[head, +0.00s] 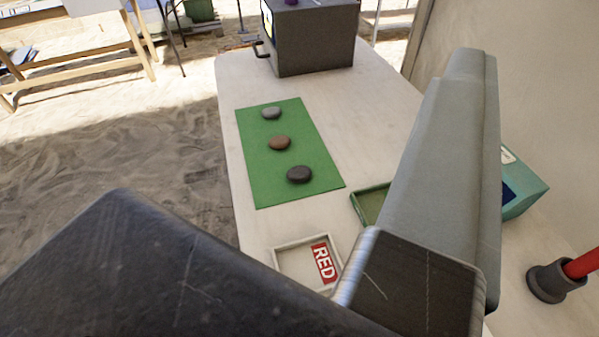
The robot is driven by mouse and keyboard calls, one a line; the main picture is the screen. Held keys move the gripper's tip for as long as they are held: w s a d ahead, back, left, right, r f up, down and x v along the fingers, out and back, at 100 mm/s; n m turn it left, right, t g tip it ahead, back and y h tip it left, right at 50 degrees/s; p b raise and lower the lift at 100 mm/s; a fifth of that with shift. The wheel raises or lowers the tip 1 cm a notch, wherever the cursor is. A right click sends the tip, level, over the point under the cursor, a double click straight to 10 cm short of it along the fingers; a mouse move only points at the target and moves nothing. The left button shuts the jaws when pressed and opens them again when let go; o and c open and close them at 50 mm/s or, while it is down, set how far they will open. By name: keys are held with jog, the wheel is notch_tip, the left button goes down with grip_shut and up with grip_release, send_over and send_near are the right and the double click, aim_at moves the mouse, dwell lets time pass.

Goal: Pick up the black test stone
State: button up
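The black test stone (299,174) is a dark, rounded stone lying on a green mat (262,184) on the white table. It is the nearest of three stones in a row. A brown stone (279,142) lies behind it, and a grey stone (271,113) lies farthest back. My arm's grey links cross the right and the bottom of the view. My gripper's fingers do not show, so I cannot see what they hold.
A white tray (279,262) with a red label reading RED stands near the front. A green tray (357,208) is partly hidden behind my arm. A dark grey box (318,50) with a handle stands at the table's back. A teal device (527,190) sits at right.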

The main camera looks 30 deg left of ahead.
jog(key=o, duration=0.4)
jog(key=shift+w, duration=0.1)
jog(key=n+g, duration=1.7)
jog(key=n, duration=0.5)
send_over(299, 171)
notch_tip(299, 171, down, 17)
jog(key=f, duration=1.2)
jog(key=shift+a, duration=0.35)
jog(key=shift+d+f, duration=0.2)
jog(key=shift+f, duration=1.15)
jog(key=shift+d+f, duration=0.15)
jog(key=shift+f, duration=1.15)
